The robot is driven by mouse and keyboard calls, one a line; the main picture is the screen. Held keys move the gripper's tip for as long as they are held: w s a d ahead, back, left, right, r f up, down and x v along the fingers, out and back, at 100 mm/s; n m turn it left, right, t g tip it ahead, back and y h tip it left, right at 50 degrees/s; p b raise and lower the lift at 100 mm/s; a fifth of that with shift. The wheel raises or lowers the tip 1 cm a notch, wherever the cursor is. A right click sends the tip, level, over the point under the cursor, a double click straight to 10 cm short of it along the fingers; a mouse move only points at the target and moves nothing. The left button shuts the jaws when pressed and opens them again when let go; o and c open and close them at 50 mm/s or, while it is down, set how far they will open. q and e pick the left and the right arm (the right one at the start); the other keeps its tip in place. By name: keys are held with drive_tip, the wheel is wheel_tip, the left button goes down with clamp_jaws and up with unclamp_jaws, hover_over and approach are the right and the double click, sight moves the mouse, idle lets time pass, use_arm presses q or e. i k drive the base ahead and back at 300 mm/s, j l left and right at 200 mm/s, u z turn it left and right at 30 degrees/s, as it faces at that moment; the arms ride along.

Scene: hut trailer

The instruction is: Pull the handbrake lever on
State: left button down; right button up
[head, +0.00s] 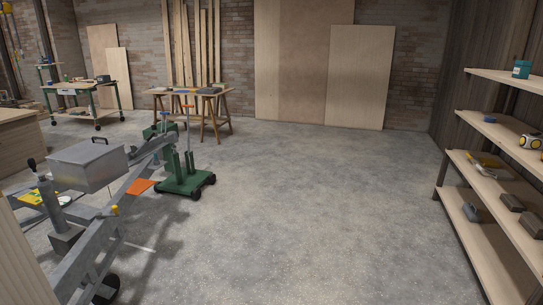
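A grey metal trailer drawbar (88,255) stands at the left, with a lidded grey metal box (88,165) on it. An upright grey post with a black-tipped handle (32,164) rises at its left end. A small yellow-tipped part (115,210) sits on the frame right of the box. I cannot tell for sure which of these parts is the handbrake lever, or its position. The drawbar's far end reaches toward a green wheeled stand (185,182); whether they touch is unclear. Neither of my grippers is in view.
Wooden shelves (486,178) with small items line the right side. A trestle table (190,92) and a green-legged workbench (82,88) stand at the back left. An orange patch (140,186) lies on the floor near the drawbar. The middle concrete floor (310,200) is clear.

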sight(150, 137)
drive_tip(key=i+u, duration=0.2)
drive_tip(key=i, duration=0.4)
drive_tip(key=i+l+u, duration=0.15)
drive_tip(key=i, duration=0.45)
drive_tip(key=i+l+u, duration=0.2)
drive_tip(key=i, duration=0.35)
drive_tip(key=i+u, duration=0.1)
drive_tip(key=i, duration=2.75)
drive_tip(key=i+u, duration=0.15)
drive_tip(key=i, duration=0.4)
drive_tip(key=i+l+u, duration=0.15)
drive_tip(key=i, duration=0.35)
